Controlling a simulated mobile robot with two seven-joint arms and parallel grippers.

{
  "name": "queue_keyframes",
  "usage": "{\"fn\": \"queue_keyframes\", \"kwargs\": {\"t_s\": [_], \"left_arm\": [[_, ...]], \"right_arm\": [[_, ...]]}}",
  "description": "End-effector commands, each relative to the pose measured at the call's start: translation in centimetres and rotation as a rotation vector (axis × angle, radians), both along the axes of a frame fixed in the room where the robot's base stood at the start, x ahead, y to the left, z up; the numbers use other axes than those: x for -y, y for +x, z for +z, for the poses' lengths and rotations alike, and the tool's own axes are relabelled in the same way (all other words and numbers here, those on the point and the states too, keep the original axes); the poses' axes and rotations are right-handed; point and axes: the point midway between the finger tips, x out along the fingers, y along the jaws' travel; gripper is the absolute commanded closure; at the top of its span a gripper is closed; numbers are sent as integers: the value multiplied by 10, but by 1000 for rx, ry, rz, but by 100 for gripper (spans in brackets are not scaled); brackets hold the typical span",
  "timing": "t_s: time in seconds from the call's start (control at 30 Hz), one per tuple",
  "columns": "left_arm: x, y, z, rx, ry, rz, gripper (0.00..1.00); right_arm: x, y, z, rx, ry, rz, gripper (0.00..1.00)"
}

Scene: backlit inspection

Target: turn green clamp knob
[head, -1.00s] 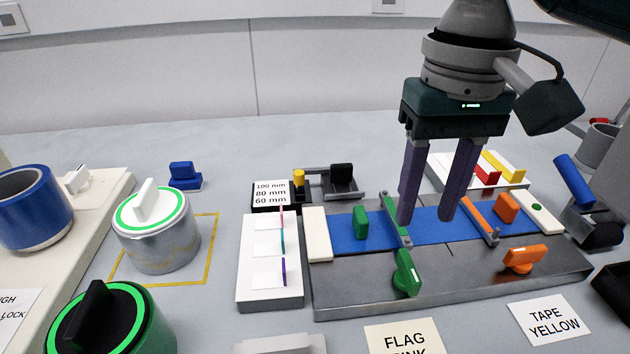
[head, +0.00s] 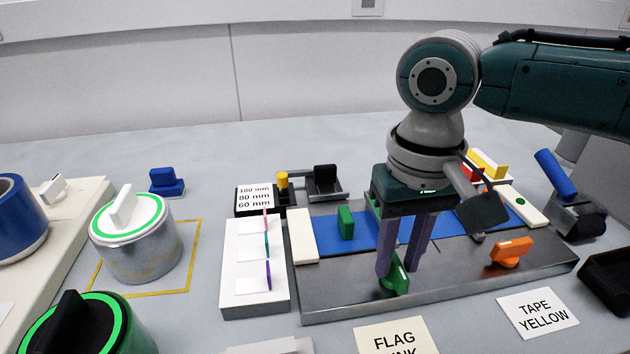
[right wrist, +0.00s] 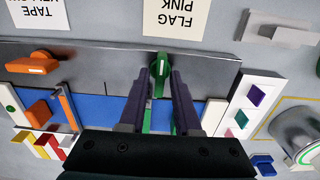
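The green clamp knob (head: 398,277) stands on the front strip of the grey metal fixture (head: 340,290). My right gripper (head: 398,269) points down over it, with its purple fingers apart on either side of the knob. In the right wrist view the knob (right wrist: 160,64) shows between the two fingertips (right wrist: 161,74), with a gap visible, so the gripper looks open. Whether a finger touches it, I cannot tell. The green clamp bar behind the knob is mostly hidden by the gripper. My left gripper is not in view.
An orange knob (head: 511,252) stands to the right on the same fixture. A blue strip (head: 330,232) with a green block (head: 346,222) runs behind. Labels (head: 537,312) lie in front. A white block with coloured tabs (head: 240,285) stands left.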

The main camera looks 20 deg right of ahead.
Motion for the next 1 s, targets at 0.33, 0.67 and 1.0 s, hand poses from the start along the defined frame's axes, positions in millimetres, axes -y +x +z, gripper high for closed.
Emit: {"fn": "queue_keyframes", "kwargs": {"t_s": [0.33,0.67,1.0], "left_arm": [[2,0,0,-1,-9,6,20],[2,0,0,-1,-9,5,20],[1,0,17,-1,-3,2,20]], "right_arm": [[0,0,0,0,0,0,100],[0,0,0,0,0,0,100],[-1,-1,4,-3,2,-74,100]]}}
